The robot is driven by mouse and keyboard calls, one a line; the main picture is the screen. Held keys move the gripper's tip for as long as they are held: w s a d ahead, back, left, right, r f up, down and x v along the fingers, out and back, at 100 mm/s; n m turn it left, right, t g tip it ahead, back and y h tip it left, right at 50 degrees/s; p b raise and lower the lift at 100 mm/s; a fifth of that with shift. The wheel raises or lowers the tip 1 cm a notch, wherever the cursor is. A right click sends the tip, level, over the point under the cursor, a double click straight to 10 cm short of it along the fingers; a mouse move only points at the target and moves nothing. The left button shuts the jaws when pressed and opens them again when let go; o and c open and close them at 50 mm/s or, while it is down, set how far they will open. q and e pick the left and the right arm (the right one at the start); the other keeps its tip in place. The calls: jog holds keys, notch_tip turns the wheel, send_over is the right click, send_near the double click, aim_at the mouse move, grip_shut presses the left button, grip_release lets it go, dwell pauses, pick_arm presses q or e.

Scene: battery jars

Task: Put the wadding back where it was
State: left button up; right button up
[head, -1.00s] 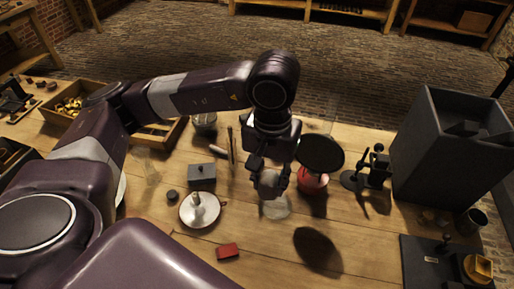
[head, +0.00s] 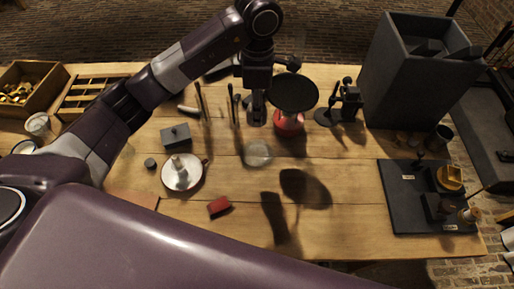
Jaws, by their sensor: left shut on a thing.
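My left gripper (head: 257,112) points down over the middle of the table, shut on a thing. The held thing is small and dark in shadow between the fingers; its outline is unclear, but it seems to be the wadding. The gripper is just left of a round black disc (head: 293,92) above a red-bodied piece (head: 289,122). A pale, clear round glass piece (head: 257,153) stands on the table just below the gripper in the picture, apart from it. My right gripper is not in view.
A white dish (head: 184,180) holding a small pale piece, a grey box (head: 175,136) and a red block (head: 219,206) stand to the left. A tall dark bin (head: 405,85) and a black board (head: 400,200) are on the right. The front middle table is fairly clear.

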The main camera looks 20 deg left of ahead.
pick_arm(q)
notch_tip(320, 180, down, 12)
jog(key=shift+r+p, duration=0.15)
jog(key=shift+p, duration=1.1)
jog(key=shift+f, duration=0.7)
notch_tip(320, 180, down, 2)
jog(key=shift+f+p, duration=0.25)
jog(key=shift+p, duration=0.2)
jog(key=shift+f, duration=0.55)
jog(key=shift+f, duration=0.2)
jog(key=o, duration=1)
jog(key=shift+r, duration=0.1)
